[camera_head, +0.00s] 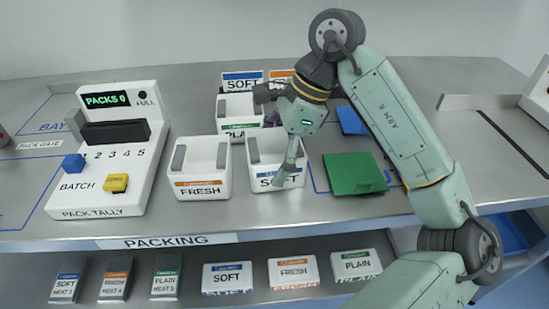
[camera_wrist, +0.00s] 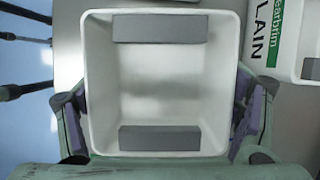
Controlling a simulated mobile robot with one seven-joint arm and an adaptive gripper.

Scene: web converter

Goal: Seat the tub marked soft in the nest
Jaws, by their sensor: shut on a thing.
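The white tub marked SOFT (camera_head: 262,178), with a blue stripe, is in the middle of the table, to the right of the FRESH tub. My gripper (camera_head: 281,155) reaches down onto it from above, one finger across its front wall. In the wrist view my gripper (camera_wrist: 160,118) has a finger at each side of the tub (camera_wrist: 160,80), closed against its outer walls. The tub looks upright and empty, with grey pads on two inner walls. I cannot tell whether its base touches the table. I cannot make out the nest for certain.
The FRESH tub (camera_head: 203,180) stands close on the left, a PLAIN tub (camera_head: 238,107) behind. A green block (camera_head: 352,174) lies to the right, a blue one (camera_head: 351,121) behind it. The pack tally machine (camera_head: 110,165) is at left. Labelled packs lie on the lower shelf.

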